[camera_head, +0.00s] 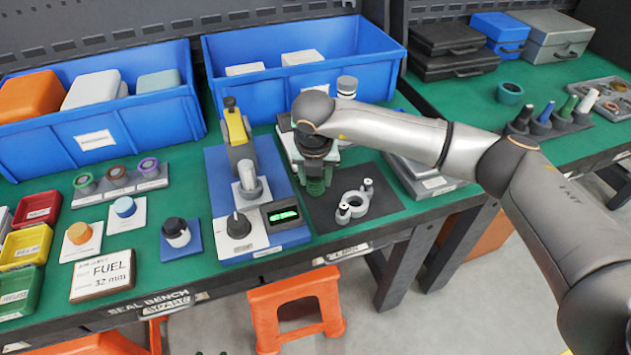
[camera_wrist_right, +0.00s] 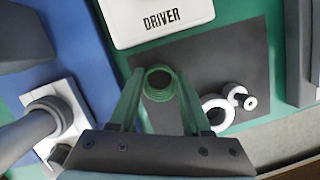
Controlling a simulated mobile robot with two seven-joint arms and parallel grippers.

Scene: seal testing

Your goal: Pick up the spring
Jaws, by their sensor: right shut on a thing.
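The spring (camera_wrist_right: 158,84) is a green coil, seen from above in the right wrist view. It stands between the fingertips of my right gripper (camera_wrist_right: 157,95), over or on the dark mat (camera_wrist_right: 230,65). The right gripper is shut on it. In the head view my right gripper (camera_head: 316,183) points down at the left part of the same mat, and the spring is mostly hidden among the greenish fingers. I cannot tell whether the spring touches the mat. My left gripper is not in view.
A white ring part with small knobs (camera_head: 352,206) lies on the mat, just right of the gripper. A blue test stand (camera_head: 216,185) with a green display is close on the left. A white DRIVER-labelled plate (camera_wrist_right: 160,18) lies behind. Blue bins (camera_head: 235,70) line the bench's back.

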